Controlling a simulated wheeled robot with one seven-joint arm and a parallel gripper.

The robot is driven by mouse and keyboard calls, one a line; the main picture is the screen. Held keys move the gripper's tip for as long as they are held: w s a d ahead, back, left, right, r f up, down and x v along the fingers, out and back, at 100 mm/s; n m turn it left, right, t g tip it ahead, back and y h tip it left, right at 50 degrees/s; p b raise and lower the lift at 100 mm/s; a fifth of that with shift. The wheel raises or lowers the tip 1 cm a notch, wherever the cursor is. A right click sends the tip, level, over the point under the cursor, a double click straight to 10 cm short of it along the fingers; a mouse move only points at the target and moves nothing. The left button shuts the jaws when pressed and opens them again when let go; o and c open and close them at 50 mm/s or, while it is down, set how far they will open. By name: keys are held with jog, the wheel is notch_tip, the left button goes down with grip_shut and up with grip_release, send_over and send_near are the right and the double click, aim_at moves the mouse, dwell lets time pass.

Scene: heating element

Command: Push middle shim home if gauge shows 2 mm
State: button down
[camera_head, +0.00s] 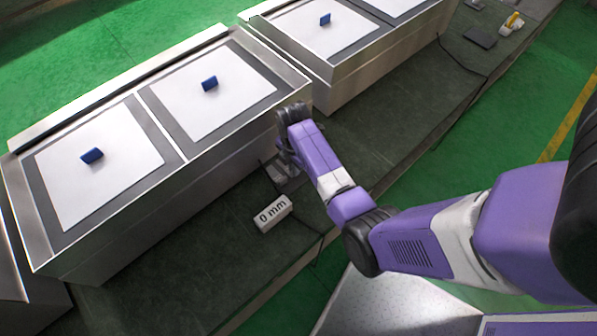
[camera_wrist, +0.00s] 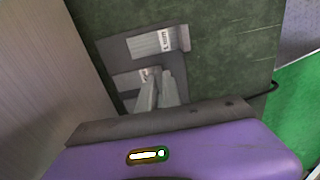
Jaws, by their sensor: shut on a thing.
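The gauge display (camera_head: 272,213) is a pale block on the dark bench top, and it reads "0 mm" in the head view. My gripper (camera_head: 287,172) is low over the bench between the two metal units, and the arm partly hides it. In the wrist view my fingers (camera_wrist: 158,90) are close together on a grey shim (camera_wrist: 149,74) with a pale label that is too small to read. Another grey shim (camera_wrist: 140,46) lies beyond it, with a label that seems to read "1 mm". Which shim is the middle one, I cannot tell.
A metal unit (camera_head: 150,185) with white panels and blue blocks (camera_head: 209,83) stands left of my arm. A second unit (camera_head: 330,60) stands behind. A dark flat object (camera_head: 480,38) lies at the far right. A cable runs along the bench.

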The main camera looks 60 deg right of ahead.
jog(key=c, duration=1.5)
grip_release()
jog(key=shift+r, duration=3.9)
